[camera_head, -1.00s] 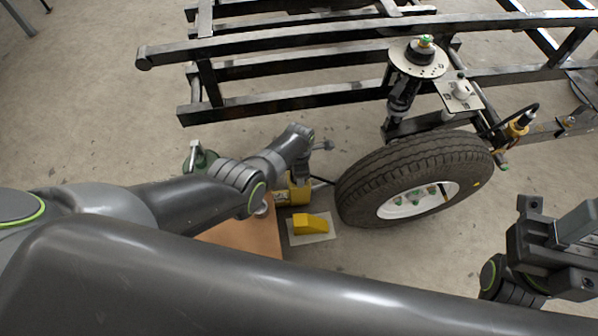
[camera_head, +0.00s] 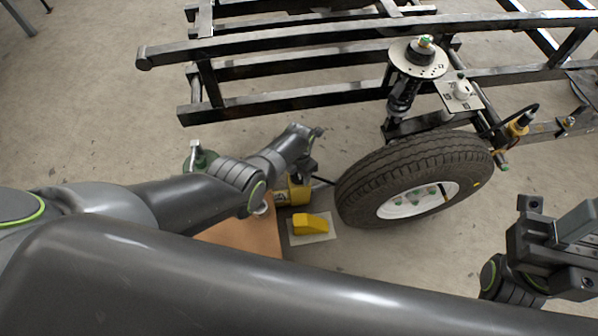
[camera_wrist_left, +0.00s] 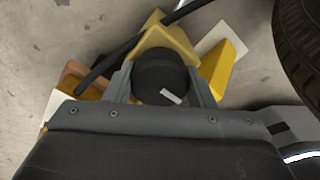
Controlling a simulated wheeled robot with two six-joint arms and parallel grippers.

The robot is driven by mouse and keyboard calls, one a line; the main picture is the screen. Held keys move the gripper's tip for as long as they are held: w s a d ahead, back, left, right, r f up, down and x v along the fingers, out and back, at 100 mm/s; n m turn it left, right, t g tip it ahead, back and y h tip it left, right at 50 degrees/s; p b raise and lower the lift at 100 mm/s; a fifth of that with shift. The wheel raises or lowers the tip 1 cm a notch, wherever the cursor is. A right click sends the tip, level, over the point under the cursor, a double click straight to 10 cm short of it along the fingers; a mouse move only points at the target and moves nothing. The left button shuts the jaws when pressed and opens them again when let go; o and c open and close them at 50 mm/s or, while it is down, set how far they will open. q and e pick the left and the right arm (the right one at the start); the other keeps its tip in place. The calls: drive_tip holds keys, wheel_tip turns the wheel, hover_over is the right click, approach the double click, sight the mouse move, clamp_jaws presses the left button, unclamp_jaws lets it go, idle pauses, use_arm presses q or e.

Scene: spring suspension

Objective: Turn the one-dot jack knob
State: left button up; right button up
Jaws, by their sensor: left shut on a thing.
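The yellow jack (camera_head: 297,193) stands on the floor left of the tire, partly hidden by my left arm in the head view. In the left wrist view, its round black knob (camera_wrist_left: 160,72) carries one short white mark, seen as a bar rather than a clear dot. My left gripper (camera_wrist_left: 162,84) is shut on this knob, with one finger on each side. In the head view, my left gripper (camera_head: 304,166) is above the jack, and the knob is not clearly visible there. My right gripper (camera_head: 556,222) is far right, away from the jack; its fingertips are unclear.
The tire (camera_head: 372,180) stands close right of the jack. A yellow wedge (camera_head: 311,224) sits on a pale plate in front of it. A brown board (camera_head: 250,236) lies at left, and a black steel frame (camera_head: 290,106) spans behind. A dark hose (camera_wrist_left: 128,48) runs beside the knob.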

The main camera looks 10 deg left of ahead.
use_arm(q)
drive_tip(key=shift+a, duration=0.1)
idle(0.3)
drive_tip(key=o, duration=1)
